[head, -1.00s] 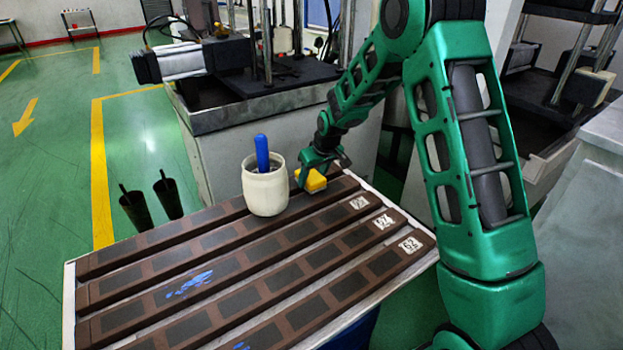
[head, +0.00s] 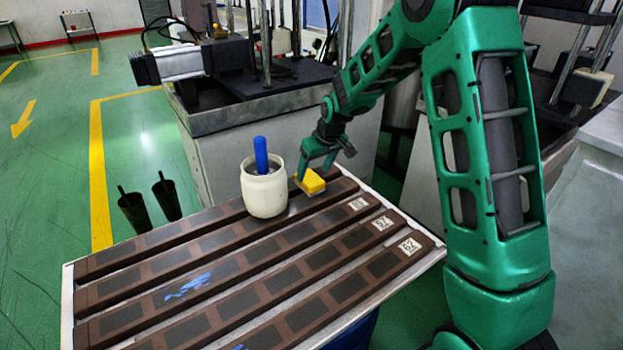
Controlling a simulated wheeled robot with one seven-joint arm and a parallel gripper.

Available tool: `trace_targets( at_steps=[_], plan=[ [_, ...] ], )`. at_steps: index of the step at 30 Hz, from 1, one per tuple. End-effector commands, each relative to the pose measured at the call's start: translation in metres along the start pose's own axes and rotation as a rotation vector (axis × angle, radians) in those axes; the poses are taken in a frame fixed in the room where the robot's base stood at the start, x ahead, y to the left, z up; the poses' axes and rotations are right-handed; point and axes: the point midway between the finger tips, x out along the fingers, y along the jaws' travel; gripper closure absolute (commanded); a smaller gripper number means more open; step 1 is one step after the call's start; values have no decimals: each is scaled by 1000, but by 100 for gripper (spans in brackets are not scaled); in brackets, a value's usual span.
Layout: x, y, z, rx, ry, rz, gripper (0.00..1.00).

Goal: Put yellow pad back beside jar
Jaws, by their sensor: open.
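The yellow pad (head: 313,182) sits at the back right of the slatted table, just right of the jar and apart from it by a small gap. The jar (head: 264,192) is cream-white and upright, with a blue handle (head: 261,155) standing out of its mouth. My gripper (head: 325,172) is open above the pad. Its fingers spread to either side, with the left finger near the pad's left edge. Nothing shows between the fingertips, which are clear of or just above the pad; the exact gap is hard to tell.
The table (head: 68,300) carries long brown slats with dark inset patches, blue smears and printed tags at their right ends. A grey machine (head: 285,110) stands behind the table.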

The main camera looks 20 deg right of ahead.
Motion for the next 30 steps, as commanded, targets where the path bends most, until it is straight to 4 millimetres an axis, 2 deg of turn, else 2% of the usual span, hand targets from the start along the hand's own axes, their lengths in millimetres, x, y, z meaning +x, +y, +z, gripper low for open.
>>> trace_targets(
  at_steps=[3,9,13,23,26,29,30],
  plan=[
    [-25,0,-1,0,3,1,31],
    [-56,0,0,0,1,0,31],
    [-66,0,0,-1,0,-1,31],
    [-75,3,5,10,-6,6,31],
    [-94,15,24,49,-26,26,31],
    [-126,34,61,125,-63,60,31],
    [-140,41,80,162,-81,74,31]
  ],
)
